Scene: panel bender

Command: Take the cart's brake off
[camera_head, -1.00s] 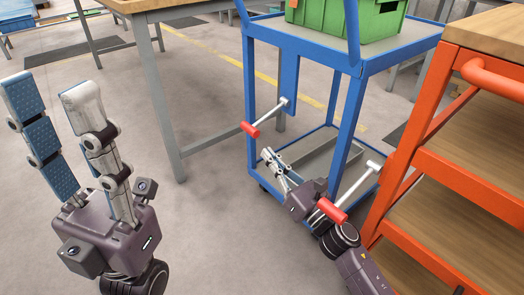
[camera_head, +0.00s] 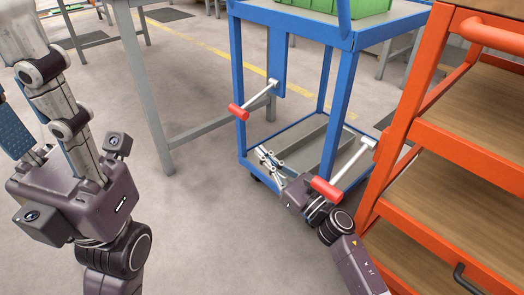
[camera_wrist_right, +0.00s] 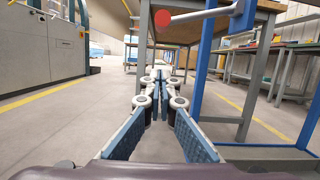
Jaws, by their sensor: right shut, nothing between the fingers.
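The blue cart (camera_head: 334,112) stands in the middle of the head view. A lever with a red grip (camera_head: 238,112) on a pale rod sticks out from its left side. A second red-gripped lever (camera_head: 327,189) is at the right; I cannot tell which cart it belongs to. My right gripper (camera_head: 262,151) is shut and empty, below the left lever and apart from it. In the right wrist view, its fingers (camera_wrist_right: 160,76) meet, with a red lever end (camera_wrist_right: 162,18) above them. My left gripper (camera_head: 28,100) stands open and empty at the left, partly cut off.
An orange cart (camera_head: 412,130) with wooden shelves stands close on the right. A grey-legged table (camera_head: 147,95) is behind to the left. A green crate (camera_head: 340,6) sits on the blue cart. Open floor (camera_head: 200,235) lies in front.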

